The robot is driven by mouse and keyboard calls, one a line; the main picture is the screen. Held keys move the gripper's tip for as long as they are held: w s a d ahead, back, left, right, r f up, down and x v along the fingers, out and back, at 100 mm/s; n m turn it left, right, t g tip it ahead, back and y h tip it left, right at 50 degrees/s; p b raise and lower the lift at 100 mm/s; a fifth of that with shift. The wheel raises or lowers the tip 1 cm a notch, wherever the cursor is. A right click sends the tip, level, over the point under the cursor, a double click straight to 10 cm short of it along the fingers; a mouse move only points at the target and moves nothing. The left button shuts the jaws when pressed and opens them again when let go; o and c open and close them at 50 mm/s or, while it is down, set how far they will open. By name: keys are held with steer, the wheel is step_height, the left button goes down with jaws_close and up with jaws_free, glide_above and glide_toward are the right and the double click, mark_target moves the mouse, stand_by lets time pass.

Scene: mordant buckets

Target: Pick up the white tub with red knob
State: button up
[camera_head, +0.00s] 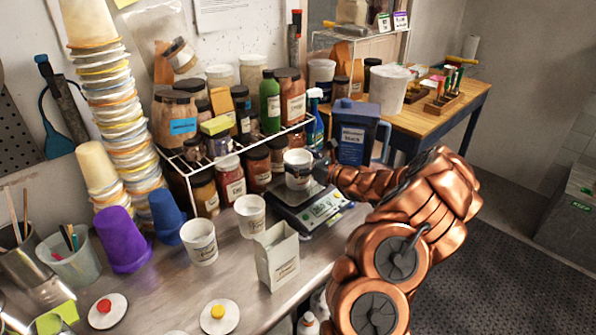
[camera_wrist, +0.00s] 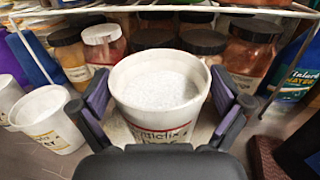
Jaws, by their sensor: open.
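A white tub (camera_wrist: 155,120) with a red-lined label and pale powder inside stands between the fingers of my open gripper (camera_wrist: 161,90) in the wrist view. The fingers are on its left and right sides; I cannot tell whether they touch. In the head view this tub (camera_head: 298,170) is at the black scale (camera_head: 308,206), with my gripper (camera_head: 322,165) close at its right. No red knob shows on this tub. A white disc-shaped lid with a red knob (camera_head: 107,311) lies flat on the bench at the lower left, apart from my gripper.
A wire rack (camera_head: 188,168) with jars stands just behind the tub. Two white cups (camera_head: 199,243), a paper bag (camera_head: 277,256) and a yellow-knobbed lid (camera_head: 219,317) are nearby on the bench. A blue jug (camera_head: 355,135) stands at the right.

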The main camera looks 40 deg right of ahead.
steer(key=c, duration=1.1)
steer(key=shift+r, duration=0.15)
